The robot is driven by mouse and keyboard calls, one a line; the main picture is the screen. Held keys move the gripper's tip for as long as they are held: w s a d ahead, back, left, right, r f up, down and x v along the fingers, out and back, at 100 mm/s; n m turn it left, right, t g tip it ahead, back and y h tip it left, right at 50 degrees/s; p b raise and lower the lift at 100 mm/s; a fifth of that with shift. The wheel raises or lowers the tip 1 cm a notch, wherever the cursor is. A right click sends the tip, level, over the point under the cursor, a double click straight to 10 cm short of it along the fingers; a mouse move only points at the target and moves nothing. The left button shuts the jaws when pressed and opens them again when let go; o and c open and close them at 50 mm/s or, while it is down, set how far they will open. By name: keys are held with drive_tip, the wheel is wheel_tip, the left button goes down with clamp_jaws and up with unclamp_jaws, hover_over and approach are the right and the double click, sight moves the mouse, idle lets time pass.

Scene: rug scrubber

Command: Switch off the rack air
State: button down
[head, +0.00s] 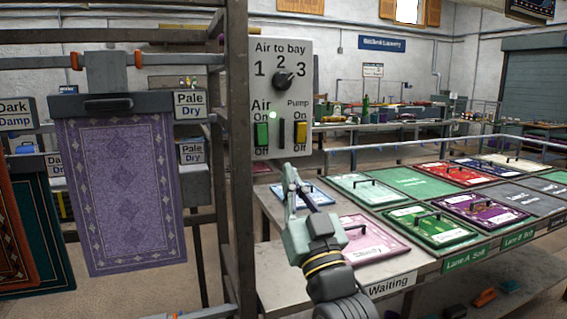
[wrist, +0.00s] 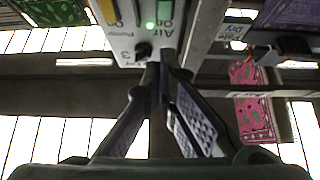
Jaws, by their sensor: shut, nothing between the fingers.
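The air control panel (head: 258,62) is a pale box on the rack post, headed "Air to bay". Its dark knob (head: 283,81) appears turned towards 3. Below it are a green Air switch (head: 261,134) and a yellow Pump switch (head: 300,131), each marked On above and Off below. A green lamp (head: 272,114) glows by the Air switch. I cannot tell which way the switches are tipped.
A purple rug (head: 120,195) hangs from a clamp on the rack at left, beside the dark rack post (head: 238,200). A metal table (head: 275,225) with several coloured handled boards stands to the right, below my gripper.

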sight(265, 129)
drive_tip(key=p+x, duration=0.1)
drive_tip(key=x, duration=0.3)
drive_tip(key=w+f+p+x, duration=0.1)
drive_tip(key=p+x, duration=0.1)
drive_tip(key=x, duration=0.1)
drive_tip(key=f+p+x, duration=0.1)
drive_tip(key=p+x, duration=0.1)
drive_tip(key=x, duration=0.2)
drive_tip(key=shift+w+a, duration=0.35)
drive_tip(key=shift+w, duration=0.2)
drive_tip(key=shift+w+f+b, duration=0.15)
drive_tip(key=shift+f+b, duration=0.2)
drive_tip(key=shift+b, duration=0.8)
drive_tip(key=b, duration=0.1)
drive_tip(key=t+b, duration=0.1)
drive_tip(key=b, duration=0.1)
drive_tip(key=shift+w+a+f, duration=0.2)
drive_tip(key=shift+w+f, duration=0.1)
drive_tip(key=shift+f, duration=0.05)
drive_tip(key=shift+r+p, duration=0.45)
drive_tip(key=shift+p, duration=0.1)
drive_tip(key=shift+s+d+r, duration=0.1)
